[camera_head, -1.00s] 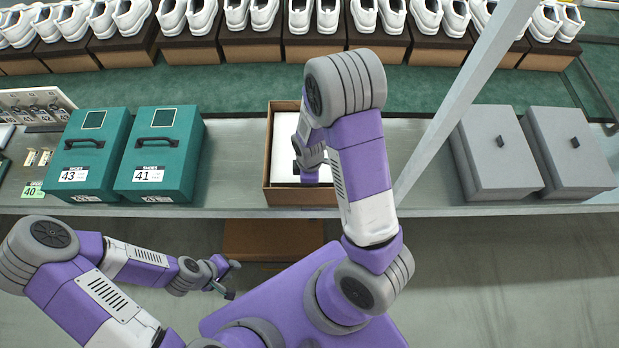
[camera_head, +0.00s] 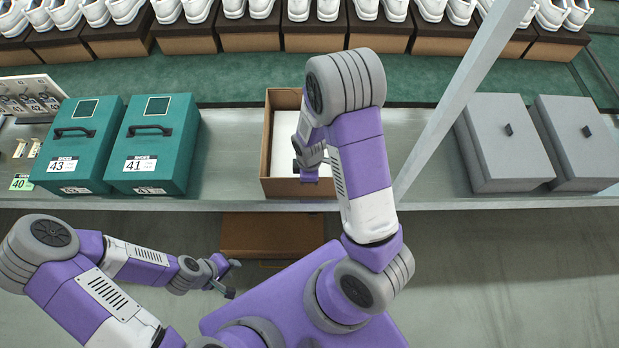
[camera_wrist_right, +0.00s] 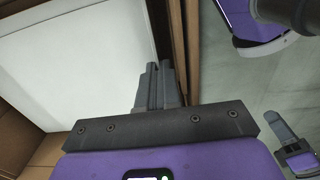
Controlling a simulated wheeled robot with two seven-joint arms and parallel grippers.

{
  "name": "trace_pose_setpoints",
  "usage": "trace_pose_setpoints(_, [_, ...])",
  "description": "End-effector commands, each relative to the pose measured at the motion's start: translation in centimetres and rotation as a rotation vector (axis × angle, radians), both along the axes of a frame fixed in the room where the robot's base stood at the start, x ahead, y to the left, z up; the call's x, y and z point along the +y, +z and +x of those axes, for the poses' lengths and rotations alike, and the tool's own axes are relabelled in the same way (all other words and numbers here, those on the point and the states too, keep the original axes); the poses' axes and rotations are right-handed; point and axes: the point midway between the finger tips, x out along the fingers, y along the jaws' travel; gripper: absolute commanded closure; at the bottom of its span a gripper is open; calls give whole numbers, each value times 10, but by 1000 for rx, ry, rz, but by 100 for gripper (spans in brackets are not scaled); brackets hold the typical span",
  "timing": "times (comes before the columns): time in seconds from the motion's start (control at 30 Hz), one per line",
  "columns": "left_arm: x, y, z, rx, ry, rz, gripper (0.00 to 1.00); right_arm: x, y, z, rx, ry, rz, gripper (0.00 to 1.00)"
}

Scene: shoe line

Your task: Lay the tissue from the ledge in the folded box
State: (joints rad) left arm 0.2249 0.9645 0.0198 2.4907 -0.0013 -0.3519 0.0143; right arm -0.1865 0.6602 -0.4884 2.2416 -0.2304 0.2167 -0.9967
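The open brown box (camera_head: 266,160) stands on the bench in front of me in the head view. A flat white sheet, likely the tissue (camera_head: 283,145), lies inside it. The sheet (camera_wrist_right: 75,60) fills much of the right wrist view, with the box's brown wall (camera_wrist_right: 178,50) along its right side. My right gripper (camera_wrist_right: 159,82) has its fingers close together at that wall, beside the sheet's edge; I see nothing between them. In the head view my right arm hides part of the box and sheet. My left gripper (camera_head: 236,278) is open and empty in front of the bench.
Two green shoe boxes (camera_head: 155,145) stand left on the bench (camera_head: 228,150), two grey boxes (camera_head: 508,145) right. A slanted grey post (camera_head: 460,95) rises right of my right arm. Shoes on brown boxes line the back. A brown carton (camera_head: 255,235) sits below the bench edge.

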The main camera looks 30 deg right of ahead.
Motion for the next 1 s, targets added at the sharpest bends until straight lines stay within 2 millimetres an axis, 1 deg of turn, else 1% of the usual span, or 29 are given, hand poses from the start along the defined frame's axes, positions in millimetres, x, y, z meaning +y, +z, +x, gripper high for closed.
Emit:
trace_pose_setpoints(0.03, [0,-3,0,0,0,0,66,2,-9,-7,19,1,1,100])
trace_pose_setpoints(0.43, [0,-4,0,0,0,0,66,2,-11,-8,20,-1,2,100])
trace_pose_setpoints(0.6, [0,-4,0,0,0,0,66,2,-11,-8,20,-1,2,74])
trace_pose_setpoints(0.63, [0,-4,0,0,0,0,66,2,-11,-8,20,-1,2,69])
trace_pose_setpoints(0.67, [0,-4,0,0,0,0,66,2,-11,-8,20,-1,2,67])
trace_pose_setpoints(0.87, [0,-3,0,0,0,0,66,2,-9,-8,19,-1,2,67])
trace_pose_setpoints(0.97, [0,0,0,0,0,0,66,2,2,-8,16,0,1,67])
trace_pose_setpoints(1.0, [0,2,0,0,0,0,66,2,9,-8,14,0,2,67])
